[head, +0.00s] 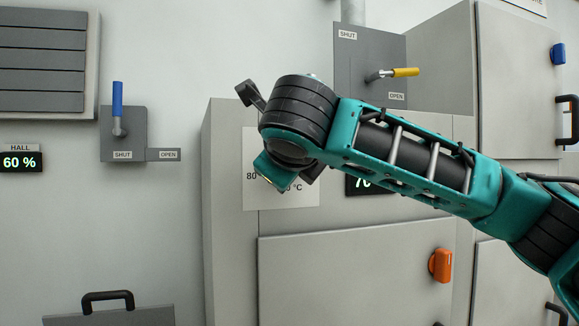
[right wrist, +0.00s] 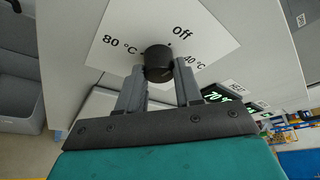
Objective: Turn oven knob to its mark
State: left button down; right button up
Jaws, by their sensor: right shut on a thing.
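The oven knob (right wrist: 158,60) is a round black knob on a white dial plate (right wrist: 212,42). My right gripper (right wrist: 160,74) is shut on the knob, one grey finger on each side. I cannot clearly make out the knob's pointer. In the head view my right arm hides the knob and gripper, and the plate (head: 252,148) shows only in part. My left gripper is not in view.
A green display (head: 361,183), partly hidden, starts with "7". Below is a door with an orange latch (head: 440,265). A yellow lever (head: 404,72) is above right, a blue lever (head: 117,98) on the left wall. A "HALL" display (head: 20,162) reads 60 %.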

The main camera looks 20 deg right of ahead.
jog(key=shift+n+h, duration=0.3)
jog(key=shift+n, duration=0.3)
jog(key=shift+f, duration=0.1)
jog(key=o, duration=1)
jog(key=shift+o, duration=0.2)
jog(key=b+v, duration=0.1)
jog(key=v, duration=1.2)
jog(key=shift+a+f, duration=0.1)
jog(key=shift+f, duration=0.1)
